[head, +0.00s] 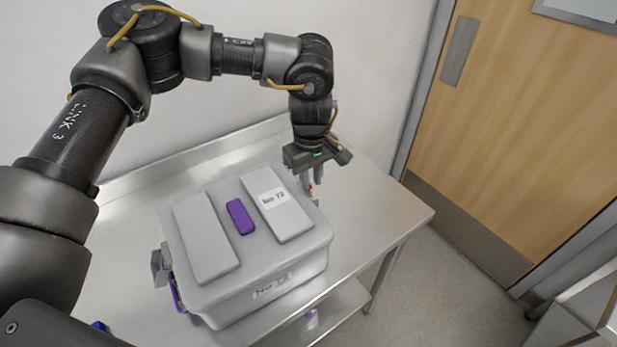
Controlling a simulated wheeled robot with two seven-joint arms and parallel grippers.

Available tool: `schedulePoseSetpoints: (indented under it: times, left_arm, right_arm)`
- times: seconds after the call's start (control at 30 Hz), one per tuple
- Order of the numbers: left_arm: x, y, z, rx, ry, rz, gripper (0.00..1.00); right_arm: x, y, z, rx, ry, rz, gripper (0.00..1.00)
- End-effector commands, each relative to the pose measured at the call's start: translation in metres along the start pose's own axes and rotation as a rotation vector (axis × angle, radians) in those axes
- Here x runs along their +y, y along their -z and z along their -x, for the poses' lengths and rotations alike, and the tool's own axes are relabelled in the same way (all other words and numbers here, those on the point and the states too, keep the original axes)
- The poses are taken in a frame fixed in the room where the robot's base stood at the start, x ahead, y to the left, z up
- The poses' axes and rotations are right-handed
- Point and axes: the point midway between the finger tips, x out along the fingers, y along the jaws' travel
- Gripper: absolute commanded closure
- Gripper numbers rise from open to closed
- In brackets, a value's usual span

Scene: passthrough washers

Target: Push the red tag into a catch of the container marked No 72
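The container (263,308) is a grey lidded box marked No 72 on its front and on a lid label. It stands on a metal table. My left gripper (312,186) points down just beyond its right end. A small bit of the red tag (311,187) shows between the fingertips, and the gripper looks shut on it. The right-end catch is mostly hidden behind the lid edge, so I cannot tell whether the tag touches it. On the left end a grey catch (159,267) sticks out, with a purple piece (178,294) below it. My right gripper is out of view.
The lid has a purple block (240,217) in its middle. The steel table (385,212) is bare to the right of the container. A small blue object (99,325) lies at the lower left. A wooden door is at right.

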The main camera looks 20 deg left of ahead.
Motion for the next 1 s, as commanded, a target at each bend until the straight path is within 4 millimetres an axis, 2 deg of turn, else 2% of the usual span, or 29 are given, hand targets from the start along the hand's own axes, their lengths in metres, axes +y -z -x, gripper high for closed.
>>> schedulePoseSetpoints:
  times: [0.03,0.6,0.63,0.7,1.0]
  left_arm:
    - [-0.0095,-0.0049,-0.0154,-0.015,0.035,-0.006,0.69]
    - [-0.0108,-0.0037,-0.0153,-0.013,0.038,-0.004,0.69]
    - [-0.0108,-0.0036,-0.0153,-0.013,0.038,-0.004,0.76]
    - [-0.0108,-0.0035,-0.0153,-0.013,0.038,-0.004,0.71]
    - [-0.0108,-0.0034,-0.0140,-0.012,0.038,-0.004,0.71]
  right_arm:
    - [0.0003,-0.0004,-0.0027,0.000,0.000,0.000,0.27]
    - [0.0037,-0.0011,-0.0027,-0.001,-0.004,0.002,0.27]
    - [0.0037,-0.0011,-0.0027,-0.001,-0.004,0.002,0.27]
    - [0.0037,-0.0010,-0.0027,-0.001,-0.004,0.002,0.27]
    - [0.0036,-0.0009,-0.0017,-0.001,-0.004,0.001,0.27]
